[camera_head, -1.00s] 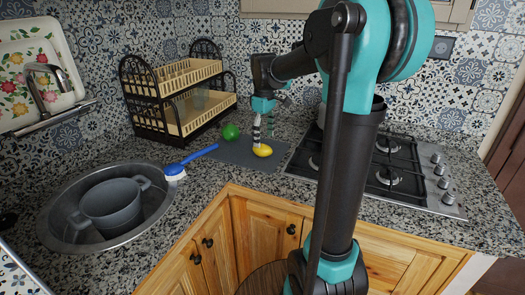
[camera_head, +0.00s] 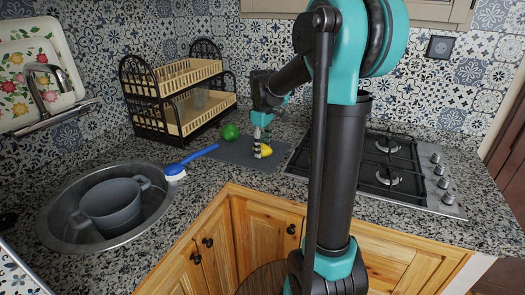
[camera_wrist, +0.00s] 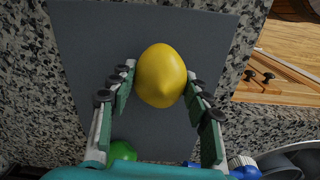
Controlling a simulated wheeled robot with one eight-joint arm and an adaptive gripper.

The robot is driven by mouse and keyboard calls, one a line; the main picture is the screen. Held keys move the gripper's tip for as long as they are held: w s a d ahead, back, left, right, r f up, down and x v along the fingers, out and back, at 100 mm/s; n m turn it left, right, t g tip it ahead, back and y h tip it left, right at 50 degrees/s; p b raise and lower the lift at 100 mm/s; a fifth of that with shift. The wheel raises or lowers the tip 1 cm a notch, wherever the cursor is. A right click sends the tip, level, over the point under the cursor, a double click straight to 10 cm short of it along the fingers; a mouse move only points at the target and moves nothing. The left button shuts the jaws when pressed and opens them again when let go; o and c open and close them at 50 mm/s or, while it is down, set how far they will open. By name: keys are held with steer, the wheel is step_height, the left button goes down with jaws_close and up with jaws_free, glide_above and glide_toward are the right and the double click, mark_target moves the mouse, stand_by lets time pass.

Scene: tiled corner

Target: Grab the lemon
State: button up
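The yellow lemon (camera_wrist: 160,78) lies on a dark grey mat (camera_wrist: 85,45) in the wrist view. In the head view the lemon (camera_head: 267,152) is partly hidden behind my gripper (camera_head: 259,150). In the wrist view my gripper (camera_wrist: 160,74) has one finger on each side of the lemon. The fingers are apart, and their tips are very close to the lemon's sides. Whether they touch it is hard to tell.
A green fruit (camera_head: 230,132) lies on the mat left of the lemon. A blue brush (camera_head: 190,160) lies nearby. A sink (camera_head: 60,200) holding a grey pot (camera_head: 110,205) is at left. A dish rack (camera_head: 178,95) stands behind, and a gas hob (camera_head: 400,190) is at right.

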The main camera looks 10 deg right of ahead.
steer(key=c, duration=0.6)
steer(key=shift+r, duration=0.1)
steer(key=shift+c, duration=0.2)
